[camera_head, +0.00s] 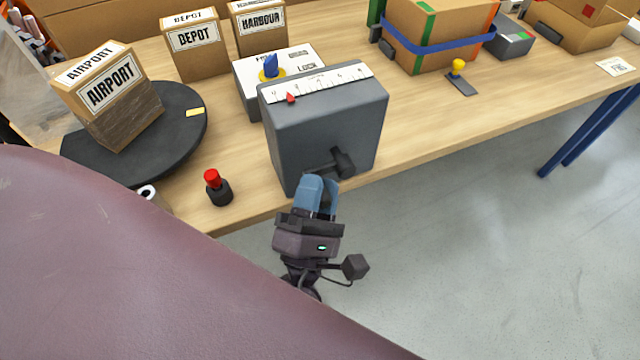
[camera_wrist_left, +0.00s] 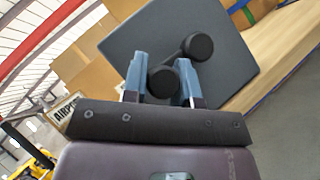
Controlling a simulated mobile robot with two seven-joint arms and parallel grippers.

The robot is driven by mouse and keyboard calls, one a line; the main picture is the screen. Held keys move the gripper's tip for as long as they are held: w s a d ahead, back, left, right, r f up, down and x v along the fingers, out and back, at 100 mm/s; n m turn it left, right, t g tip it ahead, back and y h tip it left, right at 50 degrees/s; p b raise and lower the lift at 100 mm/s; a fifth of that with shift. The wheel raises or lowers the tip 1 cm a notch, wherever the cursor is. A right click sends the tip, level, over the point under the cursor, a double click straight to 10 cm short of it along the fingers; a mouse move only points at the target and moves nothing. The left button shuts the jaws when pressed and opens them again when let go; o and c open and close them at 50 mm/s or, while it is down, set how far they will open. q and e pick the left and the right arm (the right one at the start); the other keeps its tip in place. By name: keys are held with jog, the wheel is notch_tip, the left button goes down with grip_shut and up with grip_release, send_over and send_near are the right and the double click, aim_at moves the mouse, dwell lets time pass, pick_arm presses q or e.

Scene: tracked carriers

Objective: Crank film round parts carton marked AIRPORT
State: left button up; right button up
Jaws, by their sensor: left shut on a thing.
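The carton marked AIRPORT (camera_head: 112,92) stands on a round black turntable (camera_head: 190,140) at the left of the bench. Its lower part looks darker and streaky, like wrapped film. The grey crank box (camera_head: 330,118) stands at the bench's front edge, with a scale and a red pointer (camera_head: 291,98) near the scale's left end. Its black crank (camera_head: 343,163) sticks out of the front face and also shows in the left wrist view (camera_wrist_left: 198,46). My left gripper (camera_head: 316,190) is shut on the crank's knob (camera_wrist_left: 163,82). My right gripper is not in view.
A red-topped button (camera_head: 214,185) stands between turntable and crank box. A white LOCK box (camera_head: 245,95) with a blue knob is behind the crank box. DEPOT (camera_head: 193,42) and HARBOUR (camera_head: 260,28) cartons stand behind. A blue-strapped carton (camera_head: 420,50) is to the right.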

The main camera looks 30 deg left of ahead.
pick_arm(q)
jog(key=n+y, duration=0.1)
jog(key=f+n+y, duration=0.1)
jog(key=n, duration=0.1)
jog(key=n+y, duration=0.1)
jog(key=shift+w+f+n+y+b, duration=0.1)
jog(key=shift+f+n+y+b, duration=0.2)
jog(key=shift+f+y+b, duration=0.1)
jog(key=n+y, duration=0.2)
jog(key=n, duration=0.1)
jog(key=shift+d+f+y, duration=0.1)
jog(key=shift+f+y, duration=0.15)
jog(key=shift+y, duration=0.05)
jog(key=shift+w+f+n+g+y+b, duration=0.1)
jog(key=shift+n+g+y+b, duration=0.2)
jog(key=shift+n+y, duration=0.5)
jog(key=shift+n, duration=0.3)
jog(key=o, duration=0.9)
jog(key=shift+d, duration=0.1)
jog(key=v, duration=1)
jog(key=shift+s+d+f, duration=0.2)
jog(key=shift+s+f, duration=0.05)
